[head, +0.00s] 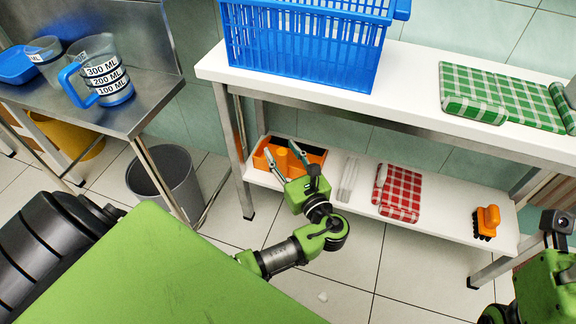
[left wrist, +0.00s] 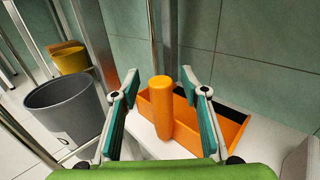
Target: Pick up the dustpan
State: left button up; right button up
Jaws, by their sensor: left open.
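The orange dustpan (head: 264,158) lies on the left end of the lower white shelf, with a dark inner part. It also shows in the left wrist view (left wrist: 226,128), its thick orange handle (left wrist: 160,108) pointing toward my camera. My left gripper (head: 284,160) is in front of the dustpan and partly covers it in the head view. In the left wrist view its open fingers (left wrist: 162,95) stand to either side of the handle, with gaps on both sides. My right arm shows at the lower right edge of the head view, but its gripper fingers cannot be made out.
The lower shelf (head: 450,224) also holds a clear container (head: 348,180), a red checked cloth (head: 398,192) and an orange brush (head: 487,221). A blue basket (head: 303,50) stands on the upper shelf above. A grey bin (head: 165,182) stands on the floor at left, near the shelf leg.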

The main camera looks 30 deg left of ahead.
pick_arm(q)
jog(key=shift+w+a, duration=0.25)
jog(key=shift+a, duration=0.05)
jog(key=shift+c, duration=0.4)
grip_shut()
jog(key=shift+r, duration=0.15)
